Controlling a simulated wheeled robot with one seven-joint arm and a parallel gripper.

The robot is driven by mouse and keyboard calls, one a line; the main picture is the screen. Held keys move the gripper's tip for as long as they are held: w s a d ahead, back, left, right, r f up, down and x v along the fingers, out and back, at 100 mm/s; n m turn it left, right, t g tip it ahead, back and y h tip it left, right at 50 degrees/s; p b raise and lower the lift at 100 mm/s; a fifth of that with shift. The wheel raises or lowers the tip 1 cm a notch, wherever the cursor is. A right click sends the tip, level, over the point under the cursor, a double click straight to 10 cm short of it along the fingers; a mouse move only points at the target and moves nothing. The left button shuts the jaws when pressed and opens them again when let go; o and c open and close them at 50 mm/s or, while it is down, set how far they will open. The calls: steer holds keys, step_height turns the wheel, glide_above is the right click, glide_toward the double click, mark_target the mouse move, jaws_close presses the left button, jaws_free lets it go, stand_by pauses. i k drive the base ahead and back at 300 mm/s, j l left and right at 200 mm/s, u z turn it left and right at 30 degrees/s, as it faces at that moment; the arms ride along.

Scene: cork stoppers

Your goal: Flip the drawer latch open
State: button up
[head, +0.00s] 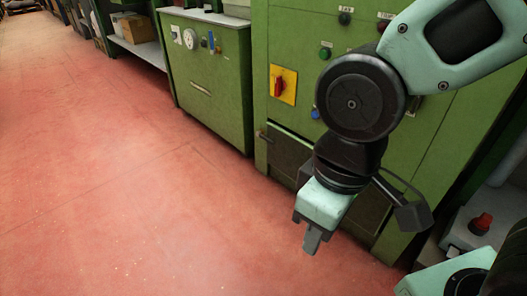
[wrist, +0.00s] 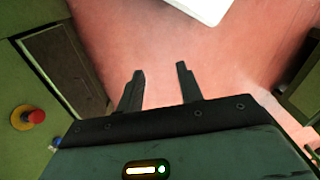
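My gripper (head: 312,240) hangs over the red floor in front of the green machine, fingers pointing down. In the wrist view its two fingers (wrist: 158,90) are apart with nothing between them. A dark panel (head: 285,155), perhaps the drawer front, is set low in the green machine. A small dark fitting (head: 263,137) sits at its upper left edge; I cannot tell whether it is the latch or how it is set. My arm hides part of the panel. A dark framed panel (wrist: 65,68) also shows at the left of the wrist view, apart from the fingers.
The green machine (head: 300,50) carries a yellow plate with a red switch (head: 278,87). A smaller green cabinet (head: 208,80) stands to its left. The wrist view shows a red knob (wrist: 35,116) at left and a white object (wrist: 205,6) on top. The red floor (head: 110,190) is clear.

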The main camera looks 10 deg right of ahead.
mark_target(259, 133)
steer(key=i+j+z, duration=0.1)
steer(key=i+j, duration=0.15)
steer(key=i, duration=0.15)
steer(key=i+j+z, duration=0.1)
steer(key=i+j, duration=0.15)
steer(key=i, duration=0.2)
